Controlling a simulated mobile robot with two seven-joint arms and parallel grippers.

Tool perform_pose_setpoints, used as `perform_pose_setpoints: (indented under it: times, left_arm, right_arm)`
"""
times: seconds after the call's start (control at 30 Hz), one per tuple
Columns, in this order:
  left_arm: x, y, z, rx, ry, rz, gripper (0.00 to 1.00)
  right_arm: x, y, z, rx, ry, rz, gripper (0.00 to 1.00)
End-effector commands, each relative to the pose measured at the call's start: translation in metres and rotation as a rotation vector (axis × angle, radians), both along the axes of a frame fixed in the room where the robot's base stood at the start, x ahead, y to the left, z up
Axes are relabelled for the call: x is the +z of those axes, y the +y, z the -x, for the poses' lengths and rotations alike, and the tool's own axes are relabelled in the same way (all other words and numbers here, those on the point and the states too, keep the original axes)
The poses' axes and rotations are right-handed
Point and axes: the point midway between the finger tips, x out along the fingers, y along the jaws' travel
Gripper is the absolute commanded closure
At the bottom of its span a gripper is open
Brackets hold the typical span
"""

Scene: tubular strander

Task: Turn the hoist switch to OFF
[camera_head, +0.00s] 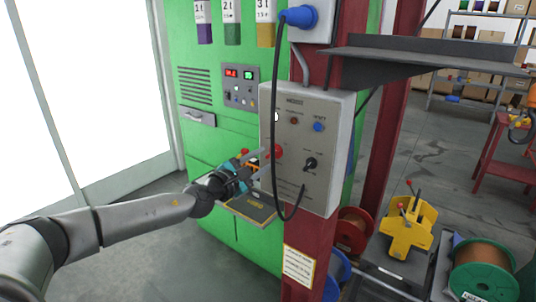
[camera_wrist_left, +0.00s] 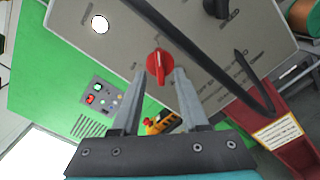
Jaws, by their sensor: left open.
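A grey control box (camera_head: 335,110) is mounted on a red column. A red rotary knob (camera_head: 277,152) is on its front, with a black knob (camera_head: 310,163) to the right. In the left wrist view the red knob (camera_wrist_left: 159,65) lies between and just beyond the fingertips of my left gripper (camera_wrist_left: 159,76). The left gripper (camera_head: 259,160) is open, in front of the box near the red knob; contact cannot be told. The knob labels are too small to read. My right gripper is not in view.
A black cable (camera_head: 274,90) loops down from a blue plug (camera_head: 300,17) across the box front. A green cabinet (camera_head: 225,140) stands behind. A dark shelf (camera_head: 425,55) juts out at upper right.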

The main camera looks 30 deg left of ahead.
Motion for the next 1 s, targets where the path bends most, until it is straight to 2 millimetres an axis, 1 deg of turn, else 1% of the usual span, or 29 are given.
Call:
perform_pose_setpoints:
  times: [0.03, 0.1, 0.23, 0.4, 0.67, 1.0]
  left_arm:
    - [0.002, -0.001, -0.007, 0.001, -0.003, 0.002, 0.56]
    - [0.001, -0.001, -0.014, 0.002, -0.003, 0.002, 0.56]
    - [0.0, -0.002, -0.023, 0.0, -0.001, 0.0, 0.56]
    - [0.0, -0.003, -0.027, -0.001, 0.001, -0.001, 0.56]
    - [0.0, -0.002, -0.028, -0.001, 0.001, 0.0, 0.57]
    - [0.0, -0.002, -0.027, 0.0, 0.0, 0.0, 0.96]
  right_arm:
    - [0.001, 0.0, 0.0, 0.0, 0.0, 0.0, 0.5]
    - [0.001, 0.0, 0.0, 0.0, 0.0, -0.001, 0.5]
    - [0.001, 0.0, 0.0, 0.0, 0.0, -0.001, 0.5]
    - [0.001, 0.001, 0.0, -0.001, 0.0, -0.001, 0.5]
    - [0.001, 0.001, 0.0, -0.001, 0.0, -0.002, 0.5]
    - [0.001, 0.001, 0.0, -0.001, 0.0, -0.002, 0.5]
